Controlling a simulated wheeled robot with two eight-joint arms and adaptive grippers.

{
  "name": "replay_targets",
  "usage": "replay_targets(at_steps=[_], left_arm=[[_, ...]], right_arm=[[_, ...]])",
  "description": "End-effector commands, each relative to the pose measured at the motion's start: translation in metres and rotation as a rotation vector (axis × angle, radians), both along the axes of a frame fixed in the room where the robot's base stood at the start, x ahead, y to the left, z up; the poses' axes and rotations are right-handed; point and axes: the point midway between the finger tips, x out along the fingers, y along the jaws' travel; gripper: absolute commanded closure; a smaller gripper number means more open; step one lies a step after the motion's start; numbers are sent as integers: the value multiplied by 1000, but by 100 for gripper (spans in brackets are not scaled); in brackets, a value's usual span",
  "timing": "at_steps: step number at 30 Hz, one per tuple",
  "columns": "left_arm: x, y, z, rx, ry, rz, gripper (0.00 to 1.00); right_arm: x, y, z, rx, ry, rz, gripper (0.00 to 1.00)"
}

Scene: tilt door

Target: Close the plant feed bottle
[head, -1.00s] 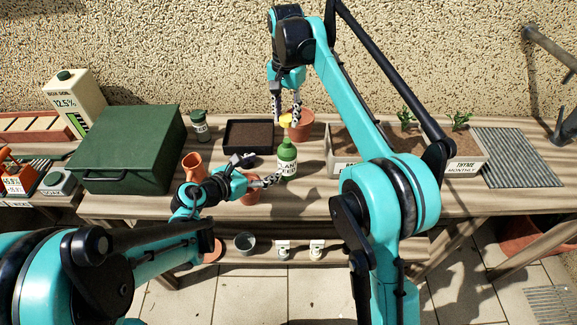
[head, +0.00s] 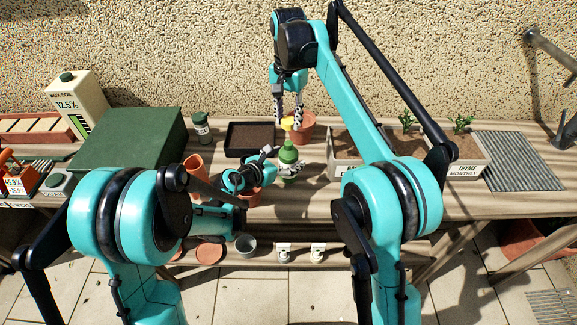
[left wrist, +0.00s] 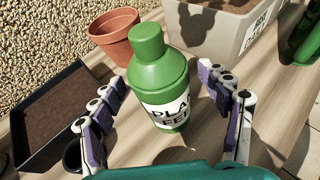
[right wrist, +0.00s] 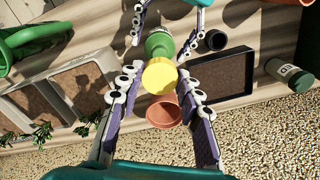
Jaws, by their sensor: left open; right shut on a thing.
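The green plant feed bottle (head: 288,156) stands upright on the bench, its white label partly covered in the head view. In the left wrist view the bottle (left wrist: 158,80) stands between the two fingers of my open left gripper (left wrist: 168,92), with a gap visible on the right side. My left gripper (head: 290,168) is low around the bottle. My right gripper (head: 288,116) points down and is shut on a yellow cap (head: 287,124) just above the bottle's top. In the right wrist view the cap (right wrist: 160,76) overlaps the bottle (right wrist: 159,44), so any contact is hidden.
A terracotta pot (head: 303,127) stands right behind the cap. A soil tray (head: 250,139) lies left of the bottle, and a planter box (head: 345,160) stands to its right. A small pot (head: 252,197) is close to my left gripper. A dark green box (head: 130,140) stands farther left.

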Motion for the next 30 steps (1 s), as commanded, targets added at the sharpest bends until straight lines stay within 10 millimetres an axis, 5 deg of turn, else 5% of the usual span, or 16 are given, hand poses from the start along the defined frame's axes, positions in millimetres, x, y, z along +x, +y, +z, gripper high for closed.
replay_targets(at_steps=[12,21,30], left_arm=[[5,-4,-3,0,0,0,24],[5,-4,-3,0,0,0,100],[5,-4,-3,1,-1,0,100]], right_arm=[[0,0,0,0,0,0,79],[0,0,0,0,0,0,79],[0,0,-32,0,0,0,79]])
